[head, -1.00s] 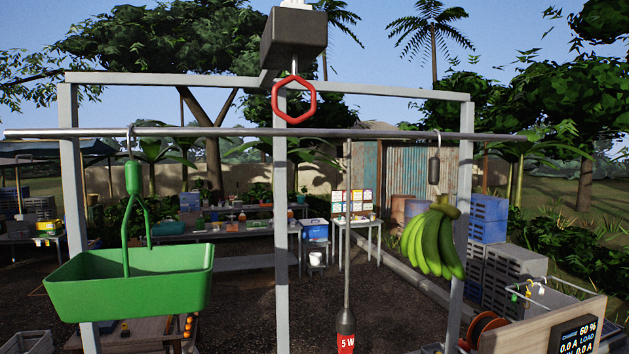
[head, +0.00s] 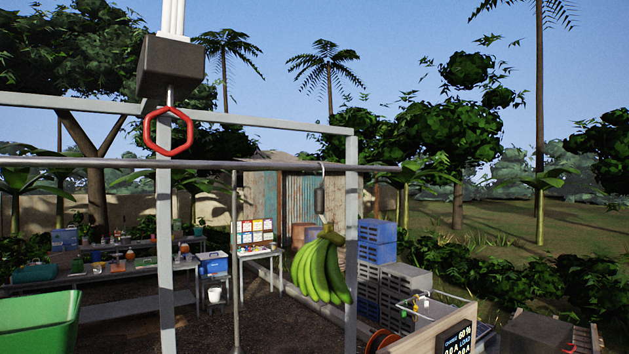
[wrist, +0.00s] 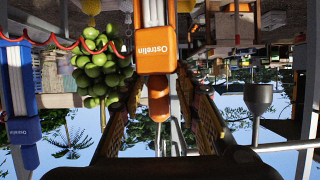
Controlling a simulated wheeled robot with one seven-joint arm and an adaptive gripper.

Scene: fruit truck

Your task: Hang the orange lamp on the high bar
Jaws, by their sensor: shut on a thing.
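The orange lamp (wrist: 155,52), an orange block lettered "Ostrelin" with white tubes, shows inverted in the wrist view. Its orange grip (wrist: 158,104) sits between the two fingers of my gripper (wrist: 162,112), which is shut on it. The lamp's hook is not clearly visible. In the head view a long round grey bar (head: 270,164) runs across the frame, with a bunch of green bananas (head: 322,270) on a hook near its right end. I cannot tell whether this is the high bar. My gripper and the lamp are out of the head view.
A dark box (head: 170,66) with a red hexagonal ring (head: 168,131) is by the grey post (head: 165,250). A green basket (head: 40,322) is cut off at lower left. A blue lamp (wrist: 22,130) shows left in the wrist view. The bar's right end has open space beyond.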

